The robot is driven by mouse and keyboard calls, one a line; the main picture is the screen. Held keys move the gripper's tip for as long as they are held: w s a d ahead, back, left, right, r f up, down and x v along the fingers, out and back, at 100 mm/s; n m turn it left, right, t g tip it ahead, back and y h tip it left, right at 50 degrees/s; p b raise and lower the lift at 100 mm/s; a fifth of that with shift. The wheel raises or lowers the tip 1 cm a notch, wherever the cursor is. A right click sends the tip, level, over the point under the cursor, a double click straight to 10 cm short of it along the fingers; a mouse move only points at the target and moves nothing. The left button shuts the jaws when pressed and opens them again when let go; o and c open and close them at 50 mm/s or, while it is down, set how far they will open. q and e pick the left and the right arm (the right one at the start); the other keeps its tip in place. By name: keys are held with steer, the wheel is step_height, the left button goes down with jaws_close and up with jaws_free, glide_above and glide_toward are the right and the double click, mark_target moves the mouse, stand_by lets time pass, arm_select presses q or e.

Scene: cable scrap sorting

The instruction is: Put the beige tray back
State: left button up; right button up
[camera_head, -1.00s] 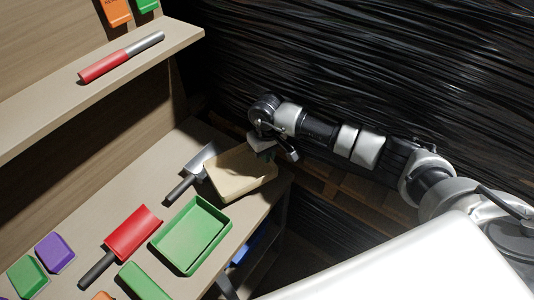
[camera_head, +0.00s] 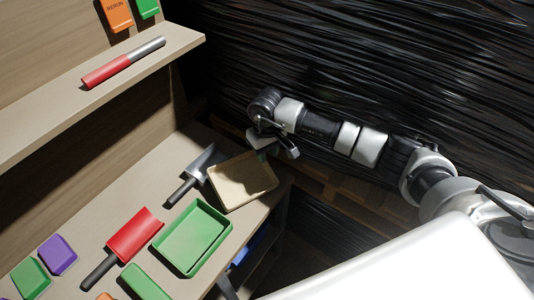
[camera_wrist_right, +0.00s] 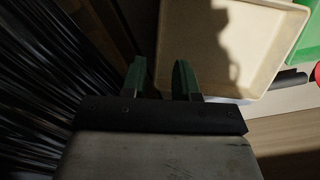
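The beige tray (camera_head: 243,181) lies at the far right end of the workbench, by its right edge. My right gripper (camera_head: 269,146) is at the tray's far rim in the head view. In the right wrist view, its two green-grey fingers (camera_wrist_right: 160,82) stand apart, with the edge of the beige tray (camera_wrist_right: 212,68) showing beyond the gap. The fingers are open and do not appear to press on the tray. The tray looks empty, with a shadow across its floor. My left gripper is not in view.
A trowel (camera_head: 190,175) lies directly left of the beige tray. A green tray (camera_head: 193,238) sits nearer, with a red scoop (camera_head: 133,235) beside it. Several small purple and green boxes lie at the lower left. A shelf (camera_head: 120,75) holds a red-handled tool (camera_head: 105,71).

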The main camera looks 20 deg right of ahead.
step_height(320, 180, up, 10)
steer(key=b, duration=0.2)
steer(key=shift+r, duration=0.15)
